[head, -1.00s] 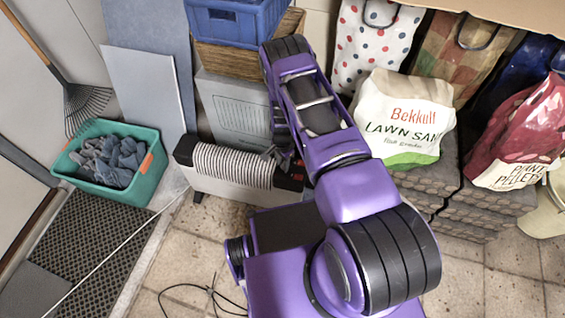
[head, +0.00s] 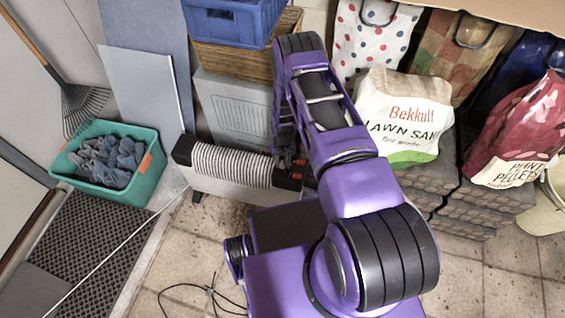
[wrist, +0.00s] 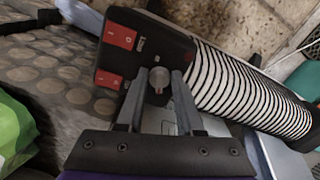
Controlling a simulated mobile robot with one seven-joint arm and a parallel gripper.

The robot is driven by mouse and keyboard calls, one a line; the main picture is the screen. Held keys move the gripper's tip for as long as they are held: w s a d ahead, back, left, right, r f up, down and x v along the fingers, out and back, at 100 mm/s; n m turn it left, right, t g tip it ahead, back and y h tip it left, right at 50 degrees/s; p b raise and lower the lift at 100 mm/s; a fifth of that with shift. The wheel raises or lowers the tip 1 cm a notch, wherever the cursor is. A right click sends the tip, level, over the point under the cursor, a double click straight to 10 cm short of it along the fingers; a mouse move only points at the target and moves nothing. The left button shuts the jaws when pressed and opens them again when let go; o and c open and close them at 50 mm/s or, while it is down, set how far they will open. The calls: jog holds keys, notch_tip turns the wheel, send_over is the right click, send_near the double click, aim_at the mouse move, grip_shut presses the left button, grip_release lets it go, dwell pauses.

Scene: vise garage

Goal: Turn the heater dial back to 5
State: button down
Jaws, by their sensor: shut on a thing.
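The numbers and pointer of the dial are too small or hidden to read. In the head view my gripper (head: 287,163) is at the right end of the heater, and my arm hides the dial.
A teal bin of cloths (head: 145,183) stands to the left. A grey box (head: 232,110) and a blue crate (head: 232,22) are behind the heater. A lawn sand bag (head: 402,105) lies on dark stacked blocks to the right. A cable lies on the floor (head: 210,292).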

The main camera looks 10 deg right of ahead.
jog(key=n, duration=0.7)
jog(key=shift+d, duration=0.2)
jog(key=n, duration=0.7)
jog(key=shift+w+d, duration=0.15)
jog(key=shift+n, duration=0.3)
jog(key=c, duration=0.5)
grip_release()
jog(key=shift+c, duration=0.2)
notch_tip(320, 180, up, 17)
jog(key=p, duration=0.3)
jog(key=shift+r, duration=0.2)
